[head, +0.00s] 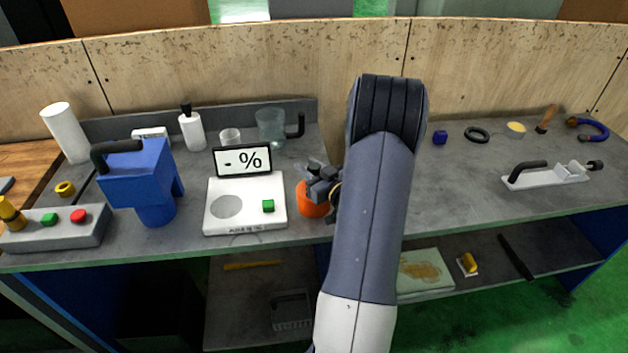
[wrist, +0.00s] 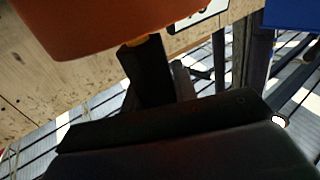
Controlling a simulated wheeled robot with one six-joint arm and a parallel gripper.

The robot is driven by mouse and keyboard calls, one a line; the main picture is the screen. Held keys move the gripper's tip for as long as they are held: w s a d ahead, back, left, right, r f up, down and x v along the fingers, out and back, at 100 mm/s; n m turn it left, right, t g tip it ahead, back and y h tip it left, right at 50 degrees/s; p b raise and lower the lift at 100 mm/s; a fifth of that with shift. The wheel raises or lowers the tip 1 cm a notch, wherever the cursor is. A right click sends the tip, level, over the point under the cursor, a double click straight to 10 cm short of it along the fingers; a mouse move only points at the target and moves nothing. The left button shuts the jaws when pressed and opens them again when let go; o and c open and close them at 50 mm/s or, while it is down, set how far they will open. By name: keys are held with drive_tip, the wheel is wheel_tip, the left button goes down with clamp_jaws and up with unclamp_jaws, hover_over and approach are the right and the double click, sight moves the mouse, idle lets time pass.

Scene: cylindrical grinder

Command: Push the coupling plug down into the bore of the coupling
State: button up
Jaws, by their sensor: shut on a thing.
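My gripper (head: 322,182) is at the middle of the bench, right of the scale, shut at an orange rounded body (head: 311,203). The orange body fills the top left of the wrist view (wrist: 95,22). My dark fingers (wrist: 150,78) reach up to it there, with a small yellow-orange patch at their tip. My forearm hides part of the gripper and the bench behind it. I cannot pick out the coupling plug, the coupling or its bore for certain in either view.
A white scale (head: 245,222) stands close on the left, then a blue can (head: 140,180) and a button box (head: 58,232). Glass vessels (head: 270,128) stand behind. On the right are a blue cube (head: 440,137), a black ring (head: 477,134) and a white plate with handle (head: 545,176). The bench right of my arm is mostly clear.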

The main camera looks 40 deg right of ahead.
drive_tip(key=c, duration=0.4)
